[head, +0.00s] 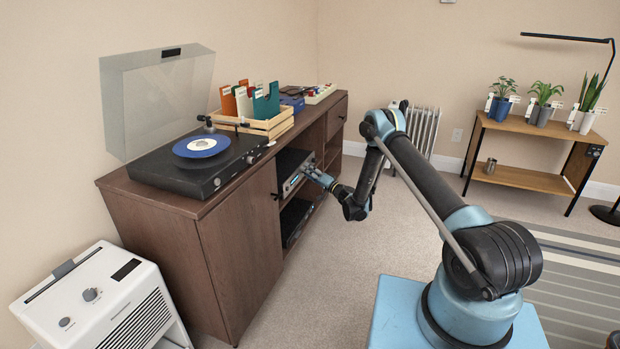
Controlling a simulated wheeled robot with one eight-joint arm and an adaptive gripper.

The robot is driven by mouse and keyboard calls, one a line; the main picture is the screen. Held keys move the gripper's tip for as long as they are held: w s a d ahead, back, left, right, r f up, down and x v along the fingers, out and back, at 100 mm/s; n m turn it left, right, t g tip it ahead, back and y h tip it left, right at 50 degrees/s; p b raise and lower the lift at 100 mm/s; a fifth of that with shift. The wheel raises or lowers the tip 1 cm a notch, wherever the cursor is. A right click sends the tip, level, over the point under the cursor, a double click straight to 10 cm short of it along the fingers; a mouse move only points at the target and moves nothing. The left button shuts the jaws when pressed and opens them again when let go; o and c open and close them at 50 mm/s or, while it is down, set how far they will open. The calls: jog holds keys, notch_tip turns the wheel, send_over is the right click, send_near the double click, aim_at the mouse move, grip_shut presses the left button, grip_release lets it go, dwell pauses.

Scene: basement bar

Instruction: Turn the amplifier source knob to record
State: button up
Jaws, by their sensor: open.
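My gripper (279,196) reaches in from the right, at the front of the amplifier. I cannot tell whether the fingers touch a knob.
The brown cabinet (240,255) carries a turntable (200,160) with a raised clear lid and a wooden record crate (268,127). Another dark unit (296,220) sits on the lower shelf. A white heater-like appliance (100,300) stands at left. The carpet before the cabinet is clear.

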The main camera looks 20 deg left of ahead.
jog(key=o, duration=0.5)
notch_tip(320, 180, up, 6)
jog(key=shift+f, duration=0.1)
jog(key=shift+r, duration=0.35)
jog(key=c, duration=0.5)
jog(key=shift+r, duration=0.8)
